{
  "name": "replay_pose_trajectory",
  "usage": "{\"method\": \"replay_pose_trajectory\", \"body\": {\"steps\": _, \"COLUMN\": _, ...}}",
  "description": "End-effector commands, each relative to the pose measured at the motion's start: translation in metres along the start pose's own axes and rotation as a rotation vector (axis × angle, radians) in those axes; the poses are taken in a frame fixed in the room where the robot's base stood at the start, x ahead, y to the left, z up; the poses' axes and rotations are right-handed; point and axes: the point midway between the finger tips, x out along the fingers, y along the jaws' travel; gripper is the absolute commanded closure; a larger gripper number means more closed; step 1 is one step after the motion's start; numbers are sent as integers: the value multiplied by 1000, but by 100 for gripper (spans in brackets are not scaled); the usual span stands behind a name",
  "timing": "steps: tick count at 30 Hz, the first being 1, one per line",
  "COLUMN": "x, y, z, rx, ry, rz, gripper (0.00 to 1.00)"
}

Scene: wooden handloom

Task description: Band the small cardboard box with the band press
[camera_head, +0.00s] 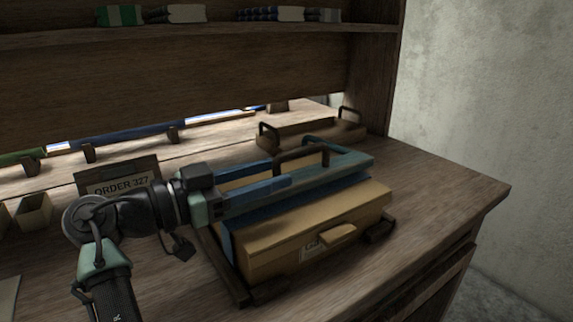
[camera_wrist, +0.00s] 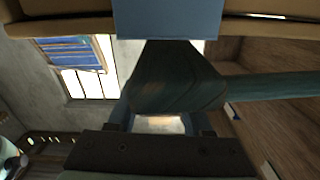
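The small cardboard box (camera_head: 310,235) is tan, with a pale label and a tab on its front side. It sits in the band press on the bench. The press has a dark base, a blue upper bar (camera_head: 345,163) across the box and a dark handle (camera_head: 300,155) above. My gripper (camera_head: 245,198) reaches in from the left at the bar's left end, over the box's far left part. In the wrist view a blue block (camera_wrist: 168,18) and a dark teal piece (camera_wrist: 178,80) lie straight ahead of the palm. My fingertips are not clearly distinguishable, so their grip is unclear.
A sign reading "ORDER 327" (camera_head: 118,180) stands left of the press. A wooden tray with handles (camera_head: 310,132) lies behind it. Small open bins (camera_head: 33,210) are at far left. A shelf (camera_head: 200,34) with folded cloths runs above. The bench is clear at right.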

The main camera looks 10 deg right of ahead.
Motion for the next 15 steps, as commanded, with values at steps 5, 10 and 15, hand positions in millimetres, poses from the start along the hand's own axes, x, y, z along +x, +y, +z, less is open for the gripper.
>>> {"method": "replay_pose_trajectory", "body": {"steps": 5, "x": -43, "y": -1, "z": -2, "rx": 0, "ry": 1, "rz": -4, "gripper": 53}}
{"method": "replay_pose_trajectory", "body": {"steps": 10, "x": -70, "y": 0, "z": -1, "rx": 0, "ry": 1, "rz": -2, "gripper": 53}}
{"method": "replay_pose_trajectory", "body": {"steps": 15, "x": -82, "y": 0, "z": 0, "rx": 0, "ry": 0, "rz": 0, "gripper": 53}}
